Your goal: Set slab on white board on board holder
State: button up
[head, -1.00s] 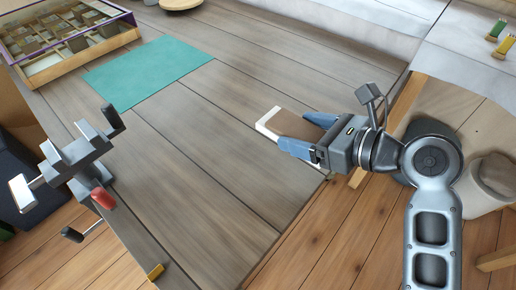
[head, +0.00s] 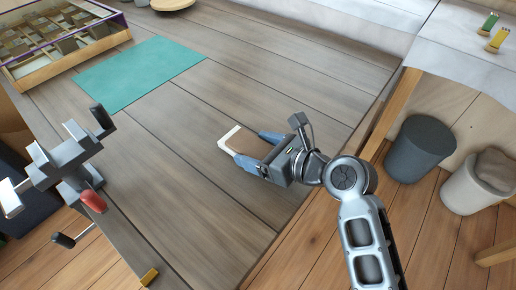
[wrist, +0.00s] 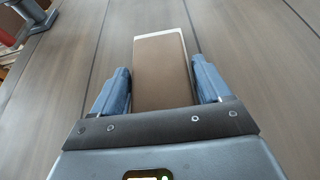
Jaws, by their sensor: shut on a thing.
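My gripper (head: 254,150) is shut on a flat slab (head: 231,136) with a brown face and white edges. The slab also shows in the wrist view (wrist: 164,62), between the two blue fingers, its far end sticking out past them. It is over the grey plank table; its height above the table is hard to tell. At the left table edge stands a dark grey clamp-like device (head: 66,155), which seems to be the board holder, with black and red knobs. A white-faced part (head: 11,198) sits at its left end. A separate white board cannot be told for sure.
A green mat (head: 140,72) lies flat on the table (head: 190,185). A compartment tray (head: 62,45) stands beyond it at the back left. Two bins (head: 420,148) stand on the floor at right. The table between slab and device is clear.

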jog(key=shift+r, duration=0.1)
jog(key=o, duration=1.2)
jog(key=shift+o, duration=0.2)
